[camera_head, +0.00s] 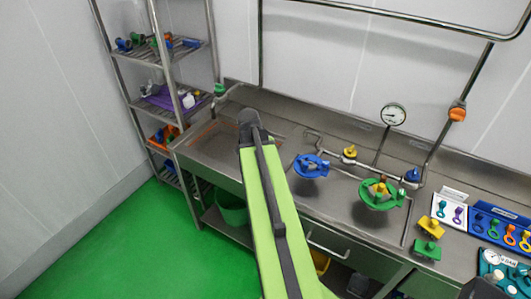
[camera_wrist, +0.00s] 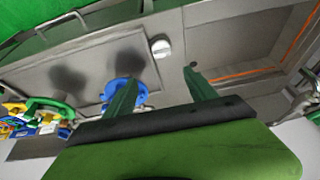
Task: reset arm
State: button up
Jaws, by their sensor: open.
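My arm (camera_head: 268,215), light green with a dark strip, reaches up from the bottom of the head view over the steel counter. Its dark far end (camera_head: 250,122) is above the counter near the sink; my gripper cannot be made out there. In the wrist view my gripper (camera_wrist: 159,76) shows two dark green fingers spread apart, with nothing between them. A blue valve handle (camera_wrist: 121,87) appears partly behind the left finger. Whether the finger touches it cannot be told.
The steel counter (camera_head: 335,215) holds a blue valve wheel (camera_head: 311,166), a green valve wheel (camera_head: 382,194) and, at right, a blue key board (camera_head: 500,228). A gauge (camera_head: 393,115) stands behind. A shelf rack (camera_head: 160,60) stands left. The green floor (camera_head: 120,250) is open at lower left.

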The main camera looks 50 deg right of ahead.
jog(key=w+a+f+n+b, duration=0.1)
jog(key=w+a+f+b, duration=0.15)
jog(key=a, duration=0.45)
jog(key=w+a+f+n+t+y+b, duration=0.1)
jog(key=w+a+n, duration=0.1)
jog(key=w+a, duration=0.35)
jog(key=w+a+f+n+b, duration=0.1)
jog(key=w+a+f+b, duration=0.1)
jog(key=a, duration=0.6)
jog(key=s+a+f+n+g+y+b, duration=0.1)
jog(key=a+n, duration=0.4)
jog(key=a, duration=0.5)
jog(key=s+a+f+n+g+y+b, duration=0.1)
jog(key=s+a+f+n+y, duration=0.1)
jog(key=a+n, duration=0.4)
jog(key=s+a+f, duration=0.1)
jog(key=s+a, duration=0.1)
jog(key=a, duration=0.2)
jog(key=shift+s+a, duration=0.3)
jog(key=shift+a, duration=0.1)
jog(key=shift+d, duration=0.1)
